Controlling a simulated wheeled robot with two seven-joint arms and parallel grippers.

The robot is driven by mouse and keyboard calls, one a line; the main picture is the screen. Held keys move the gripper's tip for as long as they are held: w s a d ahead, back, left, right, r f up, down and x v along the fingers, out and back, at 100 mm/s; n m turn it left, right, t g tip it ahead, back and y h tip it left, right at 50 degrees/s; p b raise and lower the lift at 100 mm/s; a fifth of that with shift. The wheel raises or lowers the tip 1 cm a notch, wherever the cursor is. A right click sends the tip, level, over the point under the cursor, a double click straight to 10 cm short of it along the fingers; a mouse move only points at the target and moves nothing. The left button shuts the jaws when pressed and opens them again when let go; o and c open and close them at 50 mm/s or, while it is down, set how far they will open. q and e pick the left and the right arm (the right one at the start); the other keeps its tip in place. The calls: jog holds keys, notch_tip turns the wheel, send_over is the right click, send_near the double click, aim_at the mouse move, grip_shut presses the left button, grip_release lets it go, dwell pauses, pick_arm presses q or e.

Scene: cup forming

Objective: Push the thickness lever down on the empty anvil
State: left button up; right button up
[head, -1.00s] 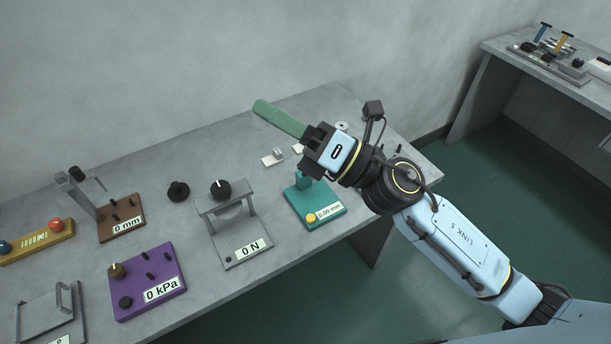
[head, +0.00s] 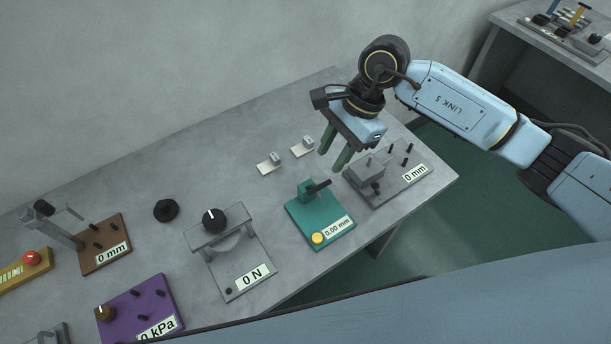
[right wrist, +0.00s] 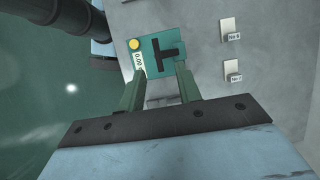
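The teal thickness gauge (head: 310,222), with a 0.00 mm display and a yellow button, stands on the bench. Its dark lever (head: 318,187) sticks out to the right from the teal post, near the back of the base. In the right wrist view the gauge (right wrist: 168,70) and its black lever (right wrist: 167,54) lie just beyond the fingertips. I see nothing on the gauge's anvil, though it is small here. My right gripper (head: 331,161) has green fingers, apart and empty, above and behind the lever without touching it. My left gripper is not in view.
A grey 0 mm fixture with pegs (head: 400,182) stands close right of the gauge. Two small pale blocks (head: 268,168) lie behind it. The grey 0 N press (head: 236,262) stands to the left, with a loose black knob (head: 165,210) and a purple 0 kPa box (head: 135,312) beyond.

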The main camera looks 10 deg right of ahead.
aim_at(315, 188)
jog(key=x, duration=0.8)
jog(key=p+x, duration=0.1)
jog(key=x, duration=0.4)
jog(key=shift+s+a+r, duration=0.1)
jog(key=shift+s, duration=0.25)
grip_shut()
